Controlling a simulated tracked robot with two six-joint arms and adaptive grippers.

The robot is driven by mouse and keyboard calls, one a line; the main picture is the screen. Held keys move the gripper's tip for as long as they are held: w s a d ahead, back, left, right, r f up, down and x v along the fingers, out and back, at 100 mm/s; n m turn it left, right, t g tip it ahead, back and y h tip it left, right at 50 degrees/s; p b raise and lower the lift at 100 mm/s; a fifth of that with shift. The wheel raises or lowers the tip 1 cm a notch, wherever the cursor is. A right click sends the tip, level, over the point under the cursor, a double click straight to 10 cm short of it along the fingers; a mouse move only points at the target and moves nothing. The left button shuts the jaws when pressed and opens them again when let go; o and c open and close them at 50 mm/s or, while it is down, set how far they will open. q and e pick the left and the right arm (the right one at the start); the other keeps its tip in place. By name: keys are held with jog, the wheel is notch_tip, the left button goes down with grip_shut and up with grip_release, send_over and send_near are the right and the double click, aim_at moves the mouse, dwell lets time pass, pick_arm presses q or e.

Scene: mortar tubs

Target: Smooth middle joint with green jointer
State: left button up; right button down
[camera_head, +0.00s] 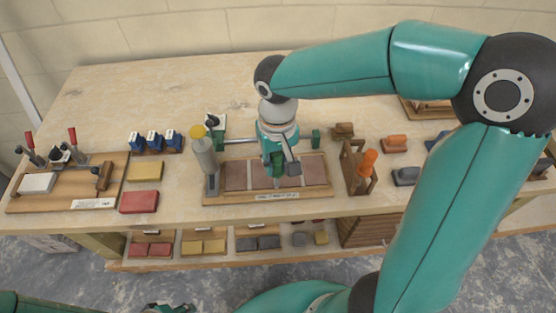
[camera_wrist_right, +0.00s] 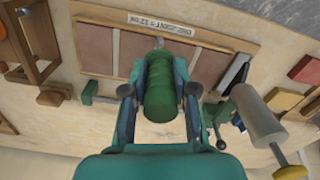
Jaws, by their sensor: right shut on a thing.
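The panel board (camera_head: 205,199) holds a row of several brown tiles (camera_head: 235,176) with joints between them. It also shows at the top of the right wrist view (camera_wrist_right: 100,50). My right gripper (camera_head: 278,167) is shut on the green jointer (camera_wrist_right: 163,88), over the middle of the row. The jointer's far end lies by the joint between the two middle tiles; whether it touches is hidden. In the head view, the gripper hides most of the jointer and middle joint. A small part of my left gripper (camera_head: 168,307) shows at the bottom edge; its fingers are cut off.
A grey cylinder tool with a yellow cap (camera_head: 203,150) stands at the board's left end. A wooden rack with an orange-handled tool (camera_head: 366,163) stands close on the right. Red (camera_head: 139,202) and yellow (camera_head: 145,172) blocks lie left. The bench behind is mostly clear.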

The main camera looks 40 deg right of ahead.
jog(key=shift+f+b, duration=0.3)
jog(key=shift+f, duration=0.05)
jog(key=shift+w+d, duration=0.1)
dwell(0.3)
jog(key=shift+w+d, duration=0.25)
jog(key=shift+w, duration=0.3)
jog(key=shift+d, duration=0.1)
jog(key=shift+w+d+p, duration=0.3)
jog(key=shift+w, duration=0.25)
dwell(0.3)
jog(key=shift+w+d, duration=0.4)
jog(key=shift+w, duration=0.25)
